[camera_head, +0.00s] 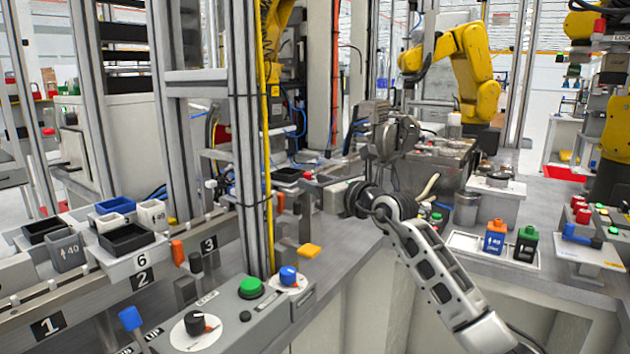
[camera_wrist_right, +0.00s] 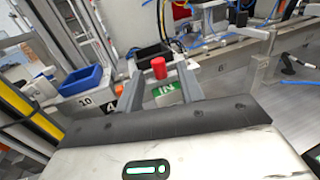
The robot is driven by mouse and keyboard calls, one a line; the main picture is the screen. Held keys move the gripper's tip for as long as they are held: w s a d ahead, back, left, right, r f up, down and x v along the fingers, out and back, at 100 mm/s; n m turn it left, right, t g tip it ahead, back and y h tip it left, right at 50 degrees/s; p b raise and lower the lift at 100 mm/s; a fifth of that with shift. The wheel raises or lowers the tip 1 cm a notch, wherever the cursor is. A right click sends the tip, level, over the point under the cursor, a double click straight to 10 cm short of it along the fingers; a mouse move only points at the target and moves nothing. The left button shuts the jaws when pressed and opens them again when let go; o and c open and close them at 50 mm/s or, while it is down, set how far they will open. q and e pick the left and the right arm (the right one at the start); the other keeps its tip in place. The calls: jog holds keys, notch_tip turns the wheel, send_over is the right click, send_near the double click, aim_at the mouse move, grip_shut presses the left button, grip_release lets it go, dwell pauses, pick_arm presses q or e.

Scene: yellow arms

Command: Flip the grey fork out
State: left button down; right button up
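My right gripper (camera_head: 308,186) reaches left from the wrist at the far end of the conveyor line. In the right wrist view its two grey fingers (camera_wrist_right: 160,84) stand apart. A red knob (camera_wrist_right: 159,68) shows between them, with a green "IN" label (camera_wrist_right: 168,94) just below; I cannot tell whether the fingers touch the knob. The red knob (camera_head: 307,175) also shows in the head view. My left gripper is out of view.
A black bin (camera_wrist_right: 152,53) lies just beyond the fingers, and a blue bin (camera_wrist_right: 82,79) is to the left. A yellow-cabled post (camera_head: 250,130) stands left of my right arm. A control panel (camera_head: 240,318) is in front.

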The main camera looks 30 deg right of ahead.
jog(key=shift+w+a, duration=0.1)
jog(key=shift+w, duration=0.35)
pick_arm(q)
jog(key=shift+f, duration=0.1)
pick_arm(e)
jog(key=shift+c, duration=0.4)
grip_shut()
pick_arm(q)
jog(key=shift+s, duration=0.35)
pick_arm(e)
jog(key=shift+s+d+f, duration=0.1)
jog(key=shift+s+d, duration=0.25)
jog(key=shift+s, duration=0.35)
jog(key=shift+o, duration=0.4)
grip_release()
jog(key=shift+s, duration=0.1)
jog(key=shift+s, duration=0.1)
